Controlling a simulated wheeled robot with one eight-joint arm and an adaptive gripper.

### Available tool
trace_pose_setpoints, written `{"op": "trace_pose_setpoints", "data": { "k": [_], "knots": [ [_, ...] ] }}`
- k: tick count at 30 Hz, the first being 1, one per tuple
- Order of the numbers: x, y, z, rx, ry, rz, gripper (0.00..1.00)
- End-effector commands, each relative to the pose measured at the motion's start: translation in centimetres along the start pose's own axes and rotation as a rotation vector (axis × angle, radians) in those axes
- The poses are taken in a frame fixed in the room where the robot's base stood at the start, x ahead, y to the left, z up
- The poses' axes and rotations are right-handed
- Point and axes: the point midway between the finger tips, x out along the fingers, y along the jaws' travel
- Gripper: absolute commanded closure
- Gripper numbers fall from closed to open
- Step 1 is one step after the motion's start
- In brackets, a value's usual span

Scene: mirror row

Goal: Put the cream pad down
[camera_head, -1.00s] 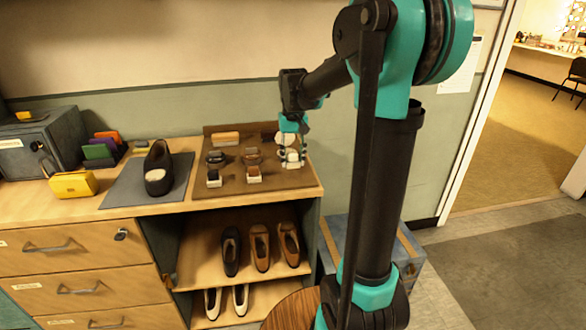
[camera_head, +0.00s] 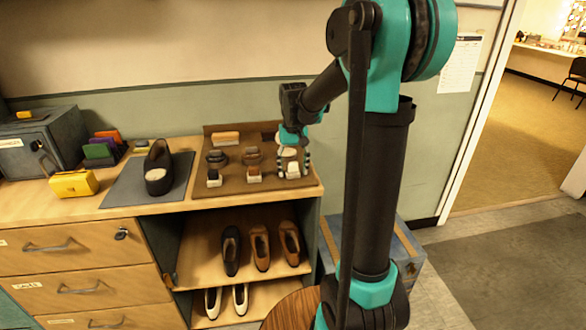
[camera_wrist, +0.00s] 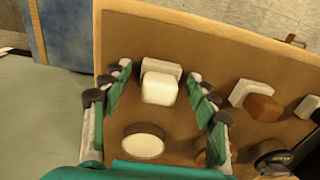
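The cream pad (camera_wrist: 160,88) is a small pale block on the brown board (camera_wrist: 225,40). It sits against a pale block-like holder (camera_wrist: 163,68), and I cannot tell exactly how it rests there. In the head view the pad (camera_head: 292,168) is partly hidden by my fingers. My gripper (camera_wrist: 162,80) is open, with one finger on each side of the pad and a visible gap on both sides. In the head view my gripper (camera_head: 293,168) is low over the right end of the board.
A round cream-topped item (camera_wrist: 143,142) lies close to my gripper. A brown pad (camera_head: 253,171) and a black pad (camera_head: 213,175) stand to the left, with round items behind. A dark shoe (camera_head: 158,170) stands on a grey mat (camera_head: 120,192). A yellow box (camera_head: 73,184) is further left.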

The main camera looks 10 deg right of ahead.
Motion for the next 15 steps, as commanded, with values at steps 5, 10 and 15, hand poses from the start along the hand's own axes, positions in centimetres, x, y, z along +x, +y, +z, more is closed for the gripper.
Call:
{"op": "trace_pose_setpoints", "data": {
  "k": [5,10,15],
  "knots": [
    [-0.1,0.0,0.0,0.0,0.0,0.0,0.41],
    [-1.1,0.0,0.0,0.0,0.0,0.0,0.41],
    [-4.0,0.0,0.0,0.0,0.0,0.0,0.41]
  ]
}}
